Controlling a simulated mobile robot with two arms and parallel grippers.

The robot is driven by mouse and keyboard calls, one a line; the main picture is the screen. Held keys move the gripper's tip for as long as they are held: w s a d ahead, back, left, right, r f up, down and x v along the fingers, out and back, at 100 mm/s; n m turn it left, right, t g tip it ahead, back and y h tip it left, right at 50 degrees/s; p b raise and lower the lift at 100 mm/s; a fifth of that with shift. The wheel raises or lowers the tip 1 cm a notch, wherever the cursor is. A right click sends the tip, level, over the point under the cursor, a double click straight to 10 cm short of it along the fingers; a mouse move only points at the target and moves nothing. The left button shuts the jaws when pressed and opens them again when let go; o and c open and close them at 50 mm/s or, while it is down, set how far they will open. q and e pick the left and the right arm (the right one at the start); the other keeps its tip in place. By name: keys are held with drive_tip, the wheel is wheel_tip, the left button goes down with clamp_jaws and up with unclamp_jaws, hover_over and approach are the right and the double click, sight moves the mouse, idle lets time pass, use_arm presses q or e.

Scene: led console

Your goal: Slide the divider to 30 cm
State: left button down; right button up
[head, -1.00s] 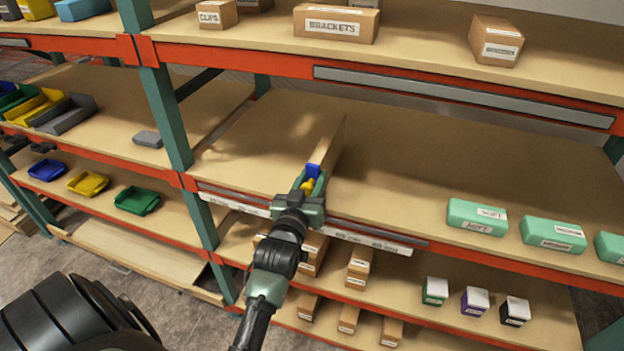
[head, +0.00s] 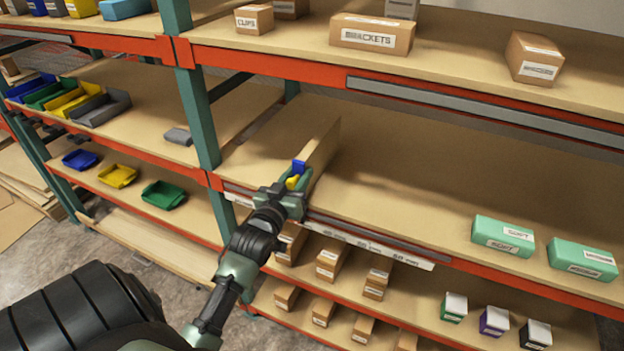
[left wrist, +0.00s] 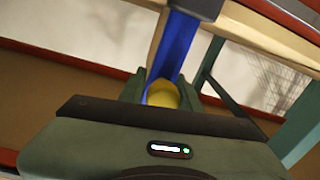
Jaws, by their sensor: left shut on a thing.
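The divider (head: 322,147) is a thin upright wooden panel on the middle shelf, running front to back. At its front end is a blue (head: 299,166) and yellow (head: 293,182) handle part. My left gripper (head: 293,190) is shut on this handle at the shelf's front edge. In the left wrist view, the yellow part (left wrist: 162,93) sits between the green fingers, with the blue part (left wrist: 178,50) beyond. A white scale strip (head: 345,240) runs along the shelf front. Its marks are too small to read surely, and the gripper covers part of it. My right gripper is not in view.
A green rack post (head: 203,120) stands left of the divider, with clear shelf between. Teal boxes (head: 503,235) stand on the same shelf, far to the right, with bare board before them. Cartons (head: 330,262) fill the shelf below; a BRACKETS box (head: 371,36) stands above.

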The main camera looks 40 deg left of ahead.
use_arm(q)
drive_tip(key=shift+w+d+f, duration=0.1)
drive_tip(key=shift+d, duration=0.1)
drive_tip(key=c, duration=1.1)
unclamp_jaws()
drive_tip(key=shift+w+a+f, duration=0.1)
drive_tip(key=shift+w, duration=0.2)
drive_tip(key=b+v, duration=0.2)
drive_tip(key=v, duration=0.6)
